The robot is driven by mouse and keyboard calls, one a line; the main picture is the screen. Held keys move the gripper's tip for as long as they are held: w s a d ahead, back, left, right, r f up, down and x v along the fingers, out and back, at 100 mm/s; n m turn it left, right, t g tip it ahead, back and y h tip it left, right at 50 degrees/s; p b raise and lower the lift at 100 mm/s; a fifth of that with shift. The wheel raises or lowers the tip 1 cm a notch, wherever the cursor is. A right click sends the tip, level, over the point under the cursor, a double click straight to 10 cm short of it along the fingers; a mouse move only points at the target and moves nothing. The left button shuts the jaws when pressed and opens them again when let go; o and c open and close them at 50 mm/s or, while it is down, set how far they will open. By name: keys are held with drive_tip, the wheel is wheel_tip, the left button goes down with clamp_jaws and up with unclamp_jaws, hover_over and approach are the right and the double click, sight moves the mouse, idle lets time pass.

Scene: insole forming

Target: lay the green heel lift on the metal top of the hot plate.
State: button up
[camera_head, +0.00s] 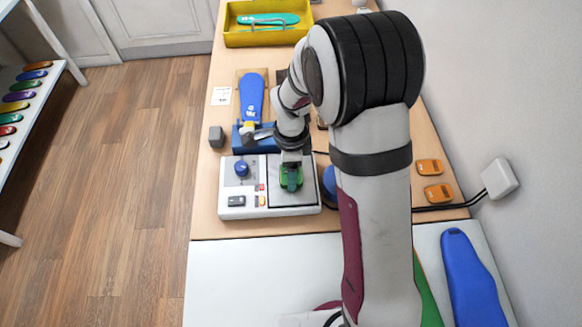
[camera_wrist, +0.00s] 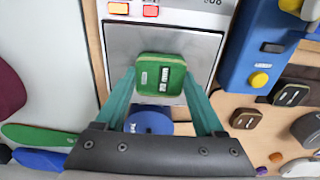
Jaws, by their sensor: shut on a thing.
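The green heel lift (camera_wrist: 162,75) is between the teal fingers of my gripper (camera_wrist: 161,82) in the wrist view, and the gripper is shut on it. In the head view the green lift (camera_head: 291,178) shows below my gripper (camera_head: 291,163), over the metal top (camera_head: 308,191) of the hot plate (camera_head: 250,212). The grey metal top also fills the area behind the lift in the wrist view (camera_wrist: 120,45). I cannot tell whether the lift touches the metal. My gripper hides part of the lift and of the metal top.
A blue stand (camera_head: 243,142) with a blue insole (camera_head: 252,97) is behind the hot plate. A yellow tray (camera_head: 270,36) with a teal insole is at the back. Orange pieces (camera_head: 430,167) lie to the right. A blue round piece (camera_wrist: 149,122) is close beside the hot plate.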

drive_tip(key=shift+f, duration=0.1)
drive_tip(key=o, duration=1.3)
wheel_tip(320, 180, up, 12)
drive_tip(key=s+d+r+n+y, duration=0.1)
drive_tip(key=s+n, duration=0.5)
drive_tip(key=s, duration=0.6)
drive_tip(key=s+d+r+n, duration=0.2)
drive_tip(key=s+n, duration=0.4)
drive_tip(key=s, duration=0.5)
drive_tip(key=shift+s+d+r+y, duration=0.3)
drive_tip(key=shift+s+r+y, duration=0.1)
drive_tip(key=shift+r, duration=0.15)
